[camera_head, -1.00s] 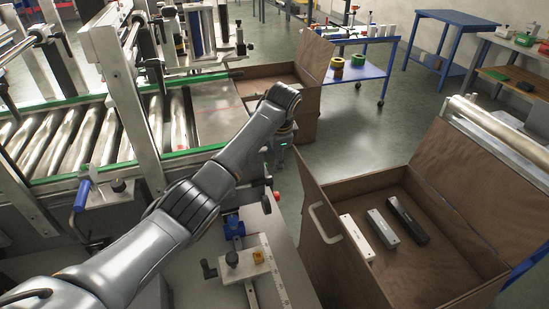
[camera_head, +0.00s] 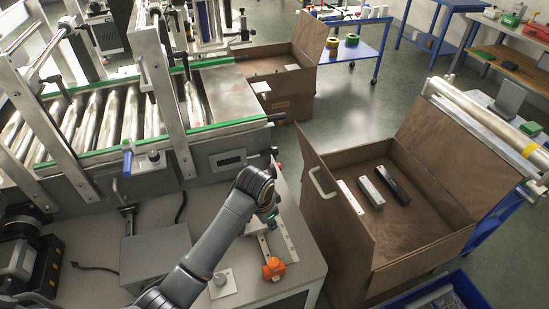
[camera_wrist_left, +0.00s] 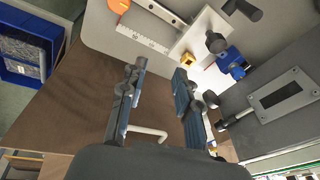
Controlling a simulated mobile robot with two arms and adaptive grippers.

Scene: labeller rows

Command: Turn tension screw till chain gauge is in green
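My left gripper (camera_wrist_left: 158,97) is open and empty above the machine's front table; its wrist covers the fittings there in the head view (camera_head: 266,212). In the left wrist view, a white scale strip (camera_wrist_left: 143,40) lies beyond the fingers. Beside it are a brass block (camera_wrist_left: 190,60), a black knob (camera_wrist_left: 215,42) and a blue fitting (camera_wrist_left: 232,62). An orange knob (camera_head: 273,268) sits at the table's near end. I cannot tell which part is the tension screw, and no chain gauge with a green zone is clear. My right gripper is not in view.
A wooden crate (camera_head: 345,243) with several bars stands open to the right of the table. The roller conveyor (camera_head: 110,120) with green rails runs behind. A grey box (camera_head: 155,255) stands left of my arm. A dark display panel (camera_wrist_left: 280,90) is on the machine wall.

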